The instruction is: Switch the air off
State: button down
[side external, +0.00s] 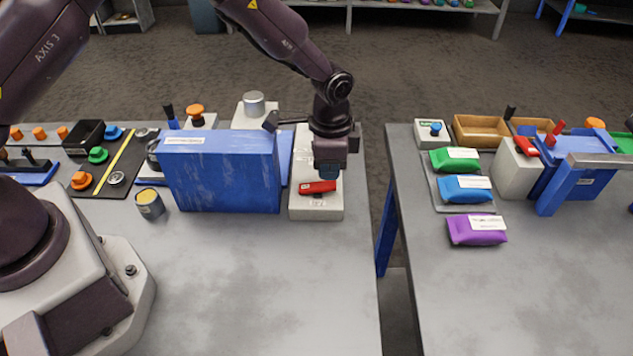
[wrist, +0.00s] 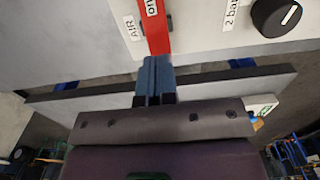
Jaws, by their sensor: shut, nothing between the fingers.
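A red lever (side external: 317,187) sits on a pale box (side external: 300,207) at the right end of the left table. My gripper hides part of the box's top.
A black knob (wrist: 276,14) marked "2 bar" is right of the lever. A large blue block (side external: 222,175) stands close on the left. A second table (side external: 540,290) with coloured sacks lies across a gap.

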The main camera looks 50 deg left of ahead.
aim_at(328, 184)
jog(key=shift+f, duration=0.5)
notch_tip(328, 184, up, 7)
dwell(1.0)
jog(key=s+a+r+n+t, duration=0.2)
jog(key=s+a+r+n, duration=0.2)
jog(key=s+r, duration=0.6)
jog(key=s+a+r+n+t, duration=0.3)
jog(key=s+a+r+n, duration=0.2)
jog(key=s+r, duration=0.6)
jog(key=s+a, duration=0.2)
jog(key=s, duration=0.2)
jog(key=shift+s+a+r+t, duration=0.15)
jog(key=shift+s+r+t, duration=0.05)
jog(key=shift+r+t, duration=0.1)
jog(key=shift+f, duration=0.1)
